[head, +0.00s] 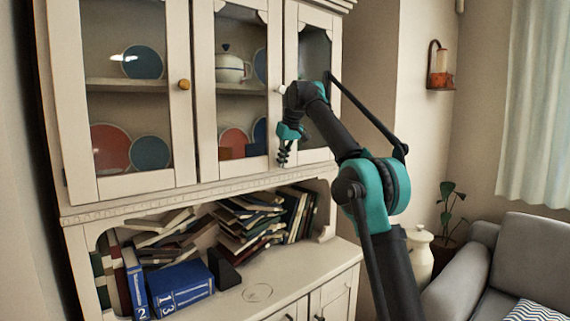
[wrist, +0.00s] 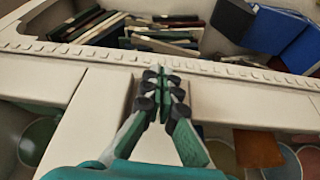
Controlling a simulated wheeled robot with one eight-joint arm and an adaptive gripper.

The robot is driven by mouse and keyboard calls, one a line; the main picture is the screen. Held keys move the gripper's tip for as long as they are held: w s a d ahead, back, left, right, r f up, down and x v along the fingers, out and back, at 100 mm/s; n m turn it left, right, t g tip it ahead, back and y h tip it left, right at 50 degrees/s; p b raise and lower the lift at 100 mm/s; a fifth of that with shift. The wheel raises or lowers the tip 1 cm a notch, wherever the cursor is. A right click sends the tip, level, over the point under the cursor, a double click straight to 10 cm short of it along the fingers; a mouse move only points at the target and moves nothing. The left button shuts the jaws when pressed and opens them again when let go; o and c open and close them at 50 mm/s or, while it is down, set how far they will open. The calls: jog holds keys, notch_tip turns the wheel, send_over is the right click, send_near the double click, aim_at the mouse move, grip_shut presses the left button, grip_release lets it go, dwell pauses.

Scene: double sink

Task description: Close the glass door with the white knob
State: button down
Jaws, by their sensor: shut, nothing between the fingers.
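A white knob (head: 282,89) shows in the head view where the middle glass door (head: 275,125) meets the right glass door (head: 290,35); my arm crowds it, and I cannot tell which door bears it. These doors look nearly flush with the cabinet front; any small gap is hard to tell. My gripper (head: 283,158) is shut and empty, pointing down before the lower part of the door frames, below the knob. In the wrist view my closed fingertips (wrist: 164,82) lie over the pale frame near the ledge; touching or apart is unclear. The knob is not visible there.
The left glass door (head: 180,140) has a yellow knob (head: 184,84) and looks shut. Dishes stand behind the glass. Books (head: 245,225) fill the open shelf below, above a counter (head: 290,270). A grey sofa (head: 530,255) is at the right.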

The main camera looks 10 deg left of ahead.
jog(key=shift+w+a, duration=0.45)
jog(key=shift+w, duration=0.1)
jog(key=shift+a, duration=0.1)
jog(key=shift+s, duration=0.1)
